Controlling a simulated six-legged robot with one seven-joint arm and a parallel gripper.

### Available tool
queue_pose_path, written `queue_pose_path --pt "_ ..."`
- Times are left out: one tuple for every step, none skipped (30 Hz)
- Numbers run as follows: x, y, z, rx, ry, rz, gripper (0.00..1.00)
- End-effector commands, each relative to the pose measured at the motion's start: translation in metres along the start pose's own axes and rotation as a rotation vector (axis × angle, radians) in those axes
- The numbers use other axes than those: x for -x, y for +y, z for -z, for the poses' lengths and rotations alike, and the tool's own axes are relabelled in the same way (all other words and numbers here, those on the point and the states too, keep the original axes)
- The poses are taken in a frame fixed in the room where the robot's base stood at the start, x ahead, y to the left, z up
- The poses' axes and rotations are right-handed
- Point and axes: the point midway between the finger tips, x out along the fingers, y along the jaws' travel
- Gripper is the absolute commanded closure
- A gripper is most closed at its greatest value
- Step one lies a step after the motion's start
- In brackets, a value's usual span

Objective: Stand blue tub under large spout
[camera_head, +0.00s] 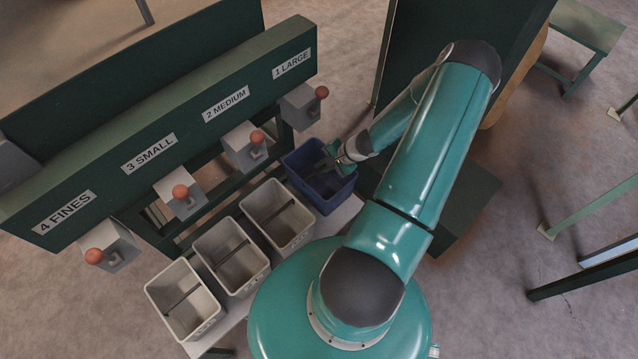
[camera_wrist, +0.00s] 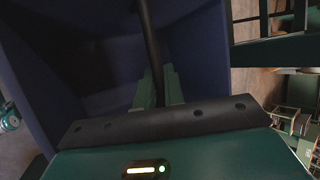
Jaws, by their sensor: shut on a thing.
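The blue tub (camera_head: 334,198) is upright at the far right end of the row of tubs. It sits just below and slightly right of the spout labelled 1 LARGE (camera_head: 301,106), which has a red knob. My gripper (camera_head: 332,160) reaches into the tub from the right and is shut on its dark crossbar. In the wrist view the tub's blue inside (camera_wrist: 45,75) fills the upper left, and the bar runs between the fingers (camera_wrist: 155,88). Whether the tub rests on the bench or hangs above it I cannot tell.
Three pale tubs, the nearest to the blue one here (camera_head: 283,232), stand on a white bench (camera_head: 346,217). The green hopper frame (camera_head: 190,95) carries the medium, small and fines spouts. A dark green panel (camera_head: 430,40) stands behind my arm.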

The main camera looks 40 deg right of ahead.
Motion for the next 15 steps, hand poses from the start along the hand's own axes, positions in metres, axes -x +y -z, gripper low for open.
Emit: queue_pose_path --pt "-0.007 0.006 0.003 -0.004 -0.001 0.001 1.00" --pt "-0.011 0.009 0.005 -0.003 -0.001 0.001 1.00" --pt "-0.014 0.012 0.007 -0.003 0.000 0.001 1.00" --pt "-0.016 0.014 0.007 -0.003 0.000 0.001 1.00" --pt "-0.018 0.015 0.009 -0.003 0.000 0.001 1.00" --pt "-0.020 0.016 0.010 -0.002 0.001 0.001 1.00" --pt "-0.022 0.018 0.011 -0.002 0.001 0.001 1.00" --pt "-0.024 0.019 0.011 -0.002 0.001 0.001 1.00" --pt "-0.029 0.022 0.013 -0.003 0.000 0.001 1.00" --pt "-0.033 0.025 0.014 -0.003 0.000 0.001 1.00" --pt "-0.036 0.028 0.015 -0.003 0.000 0.001 1.00" --pt "-0.042 0.030 0.017 -0.003 0.000 0.001 1.00" --pt "-0.045 0.033 0.018 -0.003 -0.001 0.001 1.00" --pt "-0.048 0.034 0.019 -0.003 -0.001 0.001 1.00" --pt "-0.051 0.036 0.021 -0.001 0.000 0.001 1.00"
